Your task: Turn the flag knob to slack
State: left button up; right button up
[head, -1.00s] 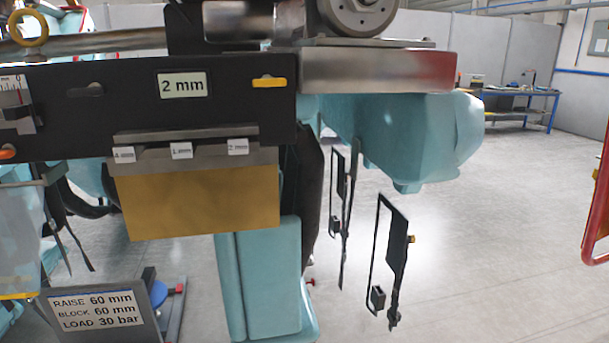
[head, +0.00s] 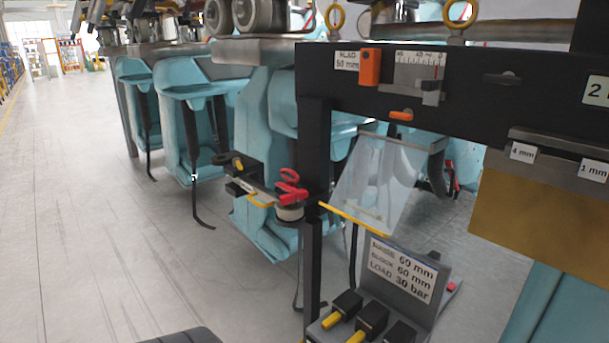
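I cannot tell for certain which part is the flag knob. An upright orange piece (head: 370,67) sits on the left part of a black beam, beside a white label (head: 346,60) whose lower line reads 50 mm. The label's upper line is too blurred to read surely. A small orange lever (head: 401,115) lies roughly level on the beam's lower edge, below a scale with a metal slider (head: 431,92). Neither of my grippers is in view.
A clear guard (head: 378,185) with a yellow edge hangs under the beam (head: 480,90). Below are a control box with yellow-tipped black levers (head: 347,306) and a sign (head: 402,270). A red-handled tool (head: 290,188) is at the post. Open floor (head: 90,210) lies left.

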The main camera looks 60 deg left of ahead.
aim_at(407, 115)
jog(key=u, duration=0.45)
jog(key=i+l+u, duration=0.1)
jog(key=u, duration=0.35)
jog(key=l+u, duration=0.1)
jog(key=u, duration=0.4)
jog(key=l+u, duration=0.1)
jog(key=u, duration=0.35)
jog(key=i, duration=0.05)
